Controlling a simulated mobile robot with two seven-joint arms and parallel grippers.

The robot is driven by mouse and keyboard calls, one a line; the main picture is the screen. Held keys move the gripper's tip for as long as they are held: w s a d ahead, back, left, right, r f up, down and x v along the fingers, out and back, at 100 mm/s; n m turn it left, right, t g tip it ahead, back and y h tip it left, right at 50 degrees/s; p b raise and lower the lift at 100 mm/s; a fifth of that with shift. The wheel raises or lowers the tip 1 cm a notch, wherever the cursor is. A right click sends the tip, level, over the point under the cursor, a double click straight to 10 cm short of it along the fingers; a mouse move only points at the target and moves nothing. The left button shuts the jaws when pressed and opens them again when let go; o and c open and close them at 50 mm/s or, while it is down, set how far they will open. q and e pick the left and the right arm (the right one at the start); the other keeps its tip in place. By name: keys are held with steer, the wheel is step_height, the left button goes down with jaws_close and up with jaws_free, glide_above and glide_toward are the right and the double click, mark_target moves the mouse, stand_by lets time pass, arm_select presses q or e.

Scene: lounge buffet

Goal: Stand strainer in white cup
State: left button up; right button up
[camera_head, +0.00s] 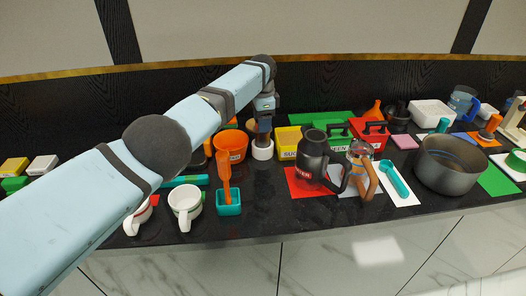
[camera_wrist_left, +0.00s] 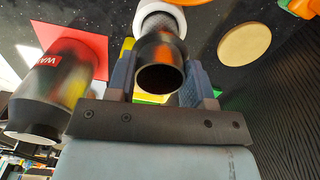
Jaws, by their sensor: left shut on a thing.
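My left gripper (camera_head: 264,127) is shut on a dark, hollow, shiny piece, which I take to be the strainer; it also shows in the left wrist view (camera_wrist_left: 162,65), between the two blue-grey fingers (camera_wrist_left: 160,82). A small white round cup (camera_head: 262,153) stands directly below the gripper, and its white rim shows in the left wrist view (camera_wrist_left: 148,10) just beyond the held piece. The lower end of the strainer seems to be at or inside the cup's mouth, but the fingers hide it. I cannot tell whether it touches the cup's bottom. My right gripper is not in view.
An orange pot (camera_head: 231,147) stands close left of the cup, and a yellow bin (camera_head: 288,141) close right. A dark jug (camera_head: 312,155) stands on a red mat. White mugs (camera_head: 185,203) and a teal box (camera_head: 229,206) with an orange tool are nearer. Bare counter lies in front of the cup.

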arm_select(q)
steer(key=shift+f+b, duration=0.35)
steer(key=shift+f, duration=0.05)
steer(key=o, duration=1.3)
steer(key=shift+c, duration=1.6)
